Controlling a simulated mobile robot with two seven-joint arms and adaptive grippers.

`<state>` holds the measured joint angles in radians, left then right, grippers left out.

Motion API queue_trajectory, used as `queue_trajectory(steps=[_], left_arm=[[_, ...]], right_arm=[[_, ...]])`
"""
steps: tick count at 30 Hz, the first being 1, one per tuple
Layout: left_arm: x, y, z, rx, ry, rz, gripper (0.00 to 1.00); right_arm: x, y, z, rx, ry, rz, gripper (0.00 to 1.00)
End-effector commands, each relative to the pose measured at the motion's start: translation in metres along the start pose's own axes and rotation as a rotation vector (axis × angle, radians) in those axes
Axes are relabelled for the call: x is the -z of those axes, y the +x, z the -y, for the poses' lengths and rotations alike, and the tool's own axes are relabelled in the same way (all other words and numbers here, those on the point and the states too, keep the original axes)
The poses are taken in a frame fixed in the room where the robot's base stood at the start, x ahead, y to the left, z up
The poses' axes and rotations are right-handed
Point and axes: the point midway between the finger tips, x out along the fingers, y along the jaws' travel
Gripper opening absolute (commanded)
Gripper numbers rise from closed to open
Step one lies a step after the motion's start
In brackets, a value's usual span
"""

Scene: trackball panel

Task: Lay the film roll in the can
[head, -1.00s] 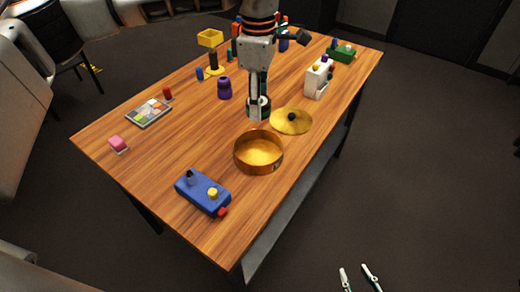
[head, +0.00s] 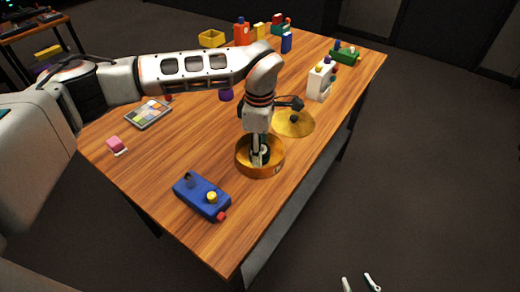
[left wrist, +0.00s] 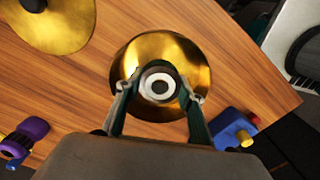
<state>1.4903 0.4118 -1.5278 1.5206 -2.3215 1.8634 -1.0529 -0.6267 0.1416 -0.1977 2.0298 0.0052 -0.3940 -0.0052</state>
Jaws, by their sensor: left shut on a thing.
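The can (head: 244,165) is a round, open, brass-coloured pan on the wooden table, and it fills the middle of the left wrist view (left wrist: 190,55). The film roll, a dark and white ring with a dark centre (left wrist: 158,87), is between the fingers of my left gripper (left wrist: 157,95). In the head view the left gripper (head: 259,158) points straight down into the can with the roll at its tips. I cannot tell whether the roll touches the can's floor. My right gripper (head: 359,283) is open and empty, low at the picture's bottom edge, away from the table.
A gold lid with a black knob (head: 300,129) lies just behind the can. A white box (head: 320,82) stands near the right edge.

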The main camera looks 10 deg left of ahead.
Motion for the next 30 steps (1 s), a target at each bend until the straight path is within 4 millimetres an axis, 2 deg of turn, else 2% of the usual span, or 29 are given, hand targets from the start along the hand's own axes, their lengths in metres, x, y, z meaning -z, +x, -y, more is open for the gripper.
queue_trajectory(steps=[12, 13, 15, 25, 30], left_arm=[[-0.001, 0.005, -0.001, -0.003, 0.001, 0.001, 0.17], [-0.001, 0.005, -0.001, -0.003, 0.001, 0.001, 0.43], [-0.001, 0.004, -0.001, -0.003, 0.001, 0.001, 0.55], [-0.001, 0.004, -0.001, -0.002, 0.001, 0.001, 0.55], [0.000, -0.013, -0.001, -0.005, 0.000, 0.001, 0.55]], right_arm=[[0.000, 0.000, -0.001, -0.001, -0.001, 0.001, 0.35], [-0.001, 0.000, -0.001, -0.001, -0.001, 0.002, 0.35], [-0.001, 0.000, -0.001, -0.001, -0.001, 0.002, 0.35], [-0.003, 0.001, 0.000, 0.000, 0.000, 0.006, 0.35], [0.000, 0.000, -0.001, -0.001, 0.000, 0.003, 0.35]])
